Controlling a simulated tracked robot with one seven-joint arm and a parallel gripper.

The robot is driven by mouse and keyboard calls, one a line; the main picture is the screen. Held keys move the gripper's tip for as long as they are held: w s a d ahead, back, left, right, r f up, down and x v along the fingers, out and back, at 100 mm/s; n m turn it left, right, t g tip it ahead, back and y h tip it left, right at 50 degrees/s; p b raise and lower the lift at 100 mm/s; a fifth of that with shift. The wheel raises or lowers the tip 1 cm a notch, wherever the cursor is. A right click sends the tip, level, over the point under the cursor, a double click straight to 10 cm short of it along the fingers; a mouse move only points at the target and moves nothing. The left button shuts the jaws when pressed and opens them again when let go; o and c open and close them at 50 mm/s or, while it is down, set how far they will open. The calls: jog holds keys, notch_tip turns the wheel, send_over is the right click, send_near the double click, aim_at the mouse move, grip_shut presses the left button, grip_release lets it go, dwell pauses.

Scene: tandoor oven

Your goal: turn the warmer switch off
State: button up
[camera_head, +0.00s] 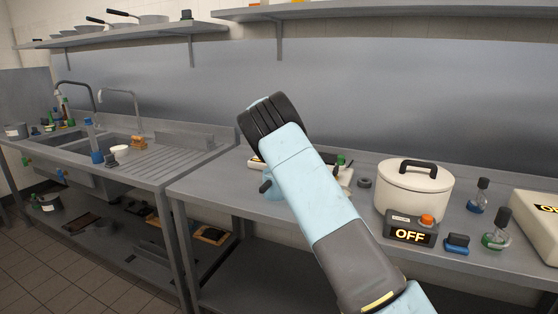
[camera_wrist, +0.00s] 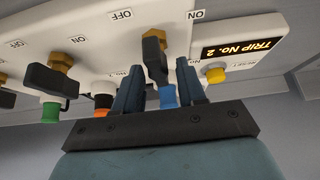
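In the wrist view a white panel (camera_wrist: 225,15) carries black levers on brass mounts, with coloured ends and upside-down ON and OFF labels. My gripper (camera_wrist: 158,66) is open, its two dark fingers on either side of a black lever with a blue end (camera_wrist: 168,95). The left finger seems apart from it; I cannot tell whether the right one touches. Another black lever (camera_wrist: 52,80) with a green end is at the left. I cannot read which lever is the warmer's. In the head view my arm hides the gripper and most of the panel.
The panel's display (camera_wrist: 228,45) reads "TRIP No. 2", beside a yellow button (camera_wrist: 216,76). On the steel table stand a lidded white pot (camera_head: 412,190), an "OFF" display box (camera_head: 410,232) with an orange button, and small bottles (camera_head: 497,230). A sink (camera_head: 85,145) is left.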

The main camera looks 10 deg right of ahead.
notch_tip(320, 180, up, 6)
jog(key=shift+r, duration=0.4)
dwell(0.4)
